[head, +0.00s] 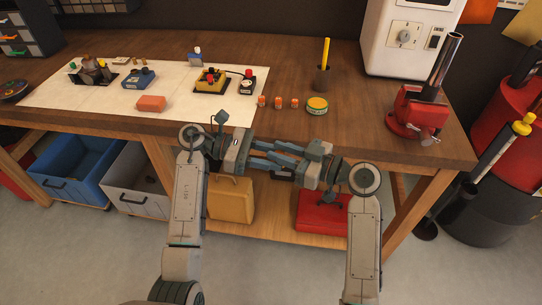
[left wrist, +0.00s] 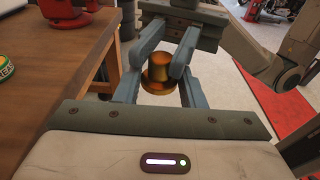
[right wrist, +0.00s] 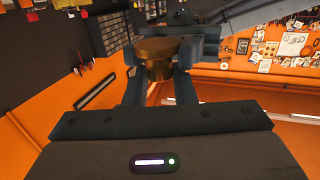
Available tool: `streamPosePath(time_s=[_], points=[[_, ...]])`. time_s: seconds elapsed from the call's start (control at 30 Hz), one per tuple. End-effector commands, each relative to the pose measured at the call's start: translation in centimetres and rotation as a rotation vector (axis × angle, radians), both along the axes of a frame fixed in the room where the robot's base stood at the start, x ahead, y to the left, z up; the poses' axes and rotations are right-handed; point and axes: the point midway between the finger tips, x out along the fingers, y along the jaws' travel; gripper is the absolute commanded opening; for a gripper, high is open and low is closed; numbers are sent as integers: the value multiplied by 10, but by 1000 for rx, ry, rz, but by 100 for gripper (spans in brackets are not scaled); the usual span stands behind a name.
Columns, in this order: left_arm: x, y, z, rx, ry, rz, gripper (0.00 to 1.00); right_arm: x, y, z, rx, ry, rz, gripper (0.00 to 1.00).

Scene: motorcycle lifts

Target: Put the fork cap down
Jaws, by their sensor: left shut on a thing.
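The fork cap (left wrist: 160,72), a gold-brown stepped round piece, is between the fingers of my left gripper (left wrist: 158,88). It also shows in the right wrist view (right wrist: 158,60). My left gripper (head: 268,152) is shut on it. My right gripper (head: 286,166) faces the left one from the opposite side, its fingers close around the cap with the jaws apart; I cannot tell whether they touch it. In the head view the two grippers meet in front of the bench's front edge, and their fingers hide the cap.
The wooden workbench (head: 350,135) has a pale mat (head: 60,102) with several parts and an orange-red block (head: 151,103). Small orange pieces, a green-yellow tin (head: 317,105), a black cup (head: 323,78) and a red vise (head: 414,112) stand to the right. Bare wood lies between tin and vise.

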Motion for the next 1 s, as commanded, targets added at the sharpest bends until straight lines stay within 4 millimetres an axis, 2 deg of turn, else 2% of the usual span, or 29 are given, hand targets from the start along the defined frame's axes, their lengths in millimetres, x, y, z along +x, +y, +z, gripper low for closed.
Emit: streamPosePath(time_s=[0.03,0.1,0.53,0.67,1.0], points=[[0,0,0,0,0,-1,13,0,0,0,0,0,-1,34],[0,0,0,0,0,-1,13,0,0,0,0,0,0,47],[0,0,1,-1,-1,1,13,-2,-5,-1,-4,1,-1,47],[0,0,1,-1,-1,1,13,-9,-19,-1,-6,1,-2,47],[0,0,0,0,0,0,13,-35,-71,2,-7,-1,-2,47]])
